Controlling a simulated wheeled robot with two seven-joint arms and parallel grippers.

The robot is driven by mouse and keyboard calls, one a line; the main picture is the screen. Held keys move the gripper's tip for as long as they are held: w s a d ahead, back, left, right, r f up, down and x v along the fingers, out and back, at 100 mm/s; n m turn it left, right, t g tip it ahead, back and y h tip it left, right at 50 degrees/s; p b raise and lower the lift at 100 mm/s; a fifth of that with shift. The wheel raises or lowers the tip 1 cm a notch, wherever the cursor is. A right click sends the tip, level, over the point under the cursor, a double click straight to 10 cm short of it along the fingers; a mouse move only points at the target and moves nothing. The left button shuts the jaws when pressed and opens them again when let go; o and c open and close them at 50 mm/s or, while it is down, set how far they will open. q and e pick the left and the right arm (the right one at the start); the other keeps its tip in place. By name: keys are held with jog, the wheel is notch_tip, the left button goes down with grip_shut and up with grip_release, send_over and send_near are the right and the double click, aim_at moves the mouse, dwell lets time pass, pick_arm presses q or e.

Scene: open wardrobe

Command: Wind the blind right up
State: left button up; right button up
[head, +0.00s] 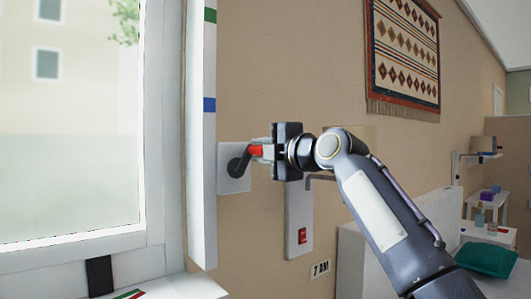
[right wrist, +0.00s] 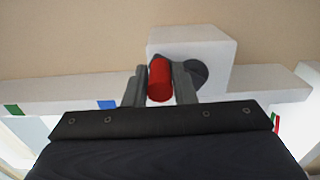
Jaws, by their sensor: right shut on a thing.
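A crank (head: 238,166) with a dark grey arm sits on a white wall box (head: 233,182) to the right of the window. Its red handle (head: 256,151) points out from the wall. My right gripper (head: 265,152) is shut on the red handle. In the right wrist view the handle (right wrist: 160,80) lies between the two fingers, with the dark round crank hub (right wrist: 197,73) beside it on the white box (right wrist: 205,43). The window (head: 70,120) shows at the left with a clear pane; I cannot make out the blind itself. My left gripper is not in view.
A white upright strip (head: 203,130) with green and blue marks stands between window and crank. A white panel with a red switch (head: 302,236) is below my right gripper.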

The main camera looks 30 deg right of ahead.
aim_at(251, 146)
jog(key=shift+s+a+r+n+p, duration=0.15)
jog(key=shift+a+n, duration=0.3)
jog(key=shift+n, duration=0.65)
jog(key=shift+a+r+n+p, duration=0.15)
jog(key=shift+a+n, duration=0.3)
jog(key=shift+n, duration=0.65)
jog(key=shift+s+a+r+n, duration=0.15)
jog(key=shift+a+n, duration=0.3)
jog(key=shift+n, duration=0.65)
jog(key=shift+w, duration=0.1)
jog(key=o, duration=1)
jog(key=shift+a, duration=0.1)
jog(key=s, duration=0.2)
jog(key=s+b, duration=0.1)
jog(key=s, duration=0.2)
jog(key=s+d, duration=0.1)
jog(key=s, duration=0.1)
jog(key=shift+s+d, duration=0.1)
jog(key=shift+s, duration=0.3)
